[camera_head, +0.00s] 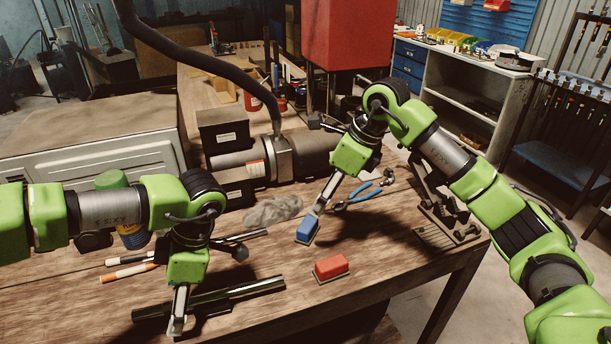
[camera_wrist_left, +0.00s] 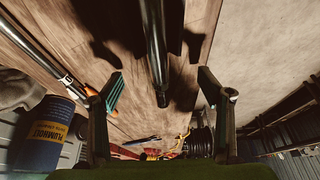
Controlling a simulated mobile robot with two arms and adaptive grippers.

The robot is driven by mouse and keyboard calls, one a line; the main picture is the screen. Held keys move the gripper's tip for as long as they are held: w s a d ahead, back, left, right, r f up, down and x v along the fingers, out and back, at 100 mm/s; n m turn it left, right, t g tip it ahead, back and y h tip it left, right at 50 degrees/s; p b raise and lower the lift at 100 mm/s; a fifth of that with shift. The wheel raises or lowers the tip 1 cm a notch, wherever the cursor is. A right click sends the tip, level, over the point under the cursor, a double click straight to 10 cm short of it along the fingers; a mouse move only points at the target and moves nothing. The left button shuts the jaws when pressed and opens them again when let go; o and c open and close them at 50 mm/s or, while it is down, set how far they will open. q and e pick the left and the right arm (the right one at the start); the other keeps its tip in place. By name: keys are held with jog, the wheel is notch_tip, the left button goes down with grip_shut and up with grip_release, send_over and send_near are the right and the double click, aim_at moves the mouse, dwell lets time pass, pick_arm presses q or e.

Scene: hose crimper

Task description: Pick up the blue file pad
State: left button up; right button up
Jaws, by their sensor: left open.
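The blue file pad (camera_head: 307,230) lies on the wooden workbench, right of a grey rag. My right gripper (camera_head: 316,210) reaches down to the pad from behind and above, its fingers at or just over it. I cannot tell whether they touch or grip the pad. My left gripper (camera_head: 179,312) is open and points down near the bench's front edge, by a dark metal tube (camera_head: 240,292). In the left wrist view the left fingers (camera_wrist_left: 160,74) are spread with nothing held, and the tube shows between them. I cannot make out the blue pad there for certain.
A red pad (camera_head: 331,267) lies on the bench, right and in front of the blue one. Blue-handled pliers (camera_head: 357,196), a grey rag (camera_head: 272,210) and marker-like sticks (camera_head: 130,272) lie around. A motor-like machine (camera_head: 300,155) stands behind. The bench front right is clear.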

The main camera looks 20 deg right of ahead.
jog(key=shift+a, duration=0.1)
jog(key=c, duration=0.5)
jog(key=n+h, duration=0.6)
jog(key=n, duration=1.2)
send_near(307, 223)
jog(key=x, duration=1)
jog(key=shift+f, duration=0.15)
